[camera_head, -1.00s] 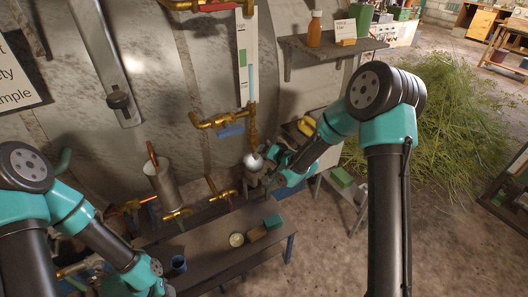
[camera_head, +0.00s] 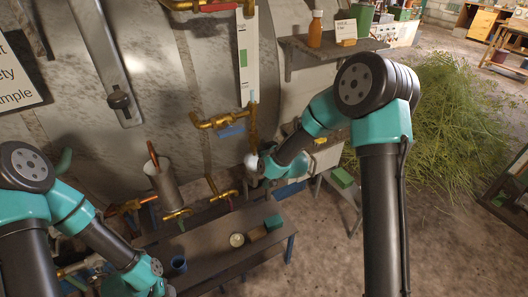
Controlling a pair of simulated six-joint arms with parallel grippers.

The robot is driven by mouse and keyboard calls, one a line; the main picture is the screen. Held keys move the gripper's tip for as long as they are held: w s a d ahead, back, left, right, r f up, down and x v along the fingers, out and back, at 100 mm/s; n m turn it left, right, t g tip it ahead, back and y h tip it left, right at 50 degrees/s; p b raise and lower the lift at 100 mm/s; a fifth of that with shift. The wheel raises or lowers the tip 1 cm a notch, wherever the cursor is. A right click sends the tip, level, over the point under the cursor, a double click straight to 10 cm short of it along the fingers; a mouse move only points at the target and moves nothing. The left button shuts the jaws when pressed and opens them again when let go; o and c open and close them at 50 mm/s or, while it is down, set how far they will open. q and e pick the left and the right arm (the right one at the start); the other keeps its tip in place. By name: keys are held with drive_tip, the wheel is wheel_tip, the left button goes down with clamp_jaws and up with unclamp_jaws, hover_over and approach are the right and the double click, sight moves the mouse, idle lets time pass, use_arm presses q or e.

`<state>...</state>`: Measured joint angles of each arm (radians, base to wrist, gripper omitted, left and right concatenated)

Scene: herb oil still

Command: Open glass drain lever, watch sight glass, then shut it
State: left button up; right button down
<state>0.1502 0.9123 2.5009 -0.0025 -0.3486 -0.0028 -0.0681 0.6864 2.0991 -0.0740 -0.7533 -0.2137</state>
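The sight glass (camera_head: 246,60) stands upright against the metal still, on a white backing with a green mark. A brass drain pipe (camera_head: 252,118) runs down below it. A blue lever (camera_head: 231,131) sits on the brass valve branching left from this pipe. My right gripper (camera_head: 256,164) is at the lower end of the drain pipe, below and right of the blue lever; its fingers are too small and covered to read. A small whitish rounded thing (camera_head: 252,159) shows beside it. My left gripper (camera_head: 167,290) is low at the picture's bottom, away from the sight glass, its fingers unclear.
A low bench (camera_head: 209,259) holds a blue cup (camera_head: 179,264), a round tin (camera_head: 237,240) and small blocks. Brass valves and a metal cylinder (camera_head: 167,188) stand left of the drain. A wall shelf (camera_head: 330,52) holds an orange bottle (camera_head: 315,31).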

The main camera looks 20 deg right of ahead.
idle(0.3)
drive_tip(key=c, duration=1.1)
unclamp_jaws()
drive_tip(key=v, duration=1.7)
drive_tip(key=shift+s+a+r, duration=0.1)
drive_tip(key=shift+s+r, duration=0.05)
drive_tip(key=shift+s, duration=0.05)
